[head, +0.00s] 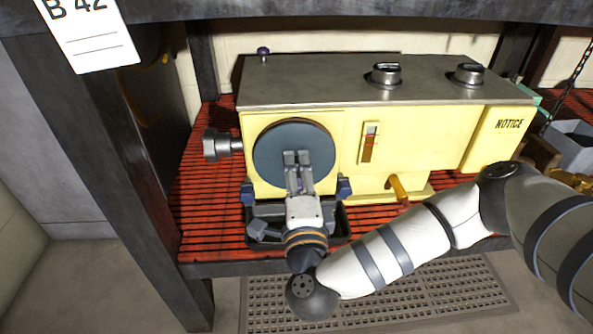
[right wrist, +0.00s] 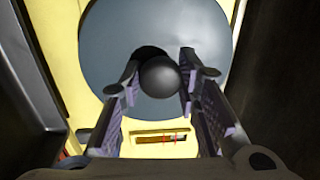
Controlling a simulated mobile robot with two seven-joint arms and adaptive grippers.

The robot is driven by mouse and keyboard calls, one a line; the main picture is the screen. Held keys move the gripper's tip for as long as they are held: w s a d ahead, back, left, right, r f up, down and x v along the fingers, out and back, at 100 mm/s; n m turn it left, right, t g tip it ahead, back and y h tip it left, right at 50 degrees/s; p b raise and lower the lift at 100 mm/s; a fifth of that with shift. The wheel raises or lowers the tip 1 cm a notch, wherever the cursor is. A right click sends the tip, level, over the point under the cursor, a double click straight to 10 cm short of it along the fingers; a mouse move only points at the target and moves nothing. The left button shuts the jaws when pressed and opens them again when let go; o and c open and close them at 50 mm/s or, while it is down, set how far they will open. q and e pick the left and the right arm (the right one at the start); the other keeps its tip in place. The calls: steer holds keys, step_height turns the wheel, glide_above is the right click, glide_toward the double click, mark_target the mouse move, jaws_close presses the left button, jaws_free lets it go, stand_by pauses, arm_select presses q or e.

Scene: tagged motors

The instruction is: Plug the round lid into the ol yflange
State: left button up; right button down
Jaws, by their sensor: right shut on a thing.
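The round lid (head: 275,160) is a blue-grey disc at the left front face of the yellow machine (head: 440,130). My right gripper (head: 297,158) reaches up from below in front of the lid. In the right wrist view the lid (right wrist: 205,45) fills the upper middle, with a dark round knob (right wrist: 159,77) at its centre. My right gripper is shut on this knob, one finger on each side. The flange is hidden behind the lid, and I cannot tell whether the lid is seated or a little off the face. My left gripper is not in view.
The machine stands on a red slatted shelf (head: 205,190) under a dark upper beam. A grey bolt-like fitting (head: 217,145) juts out left of the lid. Blue clamps (head: 345,189) flank it lower down. A black tray (head: 342,226) with grey pieces is below the lid, close to my gripper.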

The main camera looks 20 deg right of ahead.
steer(key=shift+f, duration=0.1)
stand_by(0.4)
steer(key=shift+p, duration=0.3)
steer(key=shift+w+d, duration=0.1)
steer(key=shift+w, duration=0.3)
stand_by(0.6)
steer(key=c, duration=1.1)
jaws_free()
steer(key=shift+f, duration=0.1)
steer(key=v, duration=1.2)
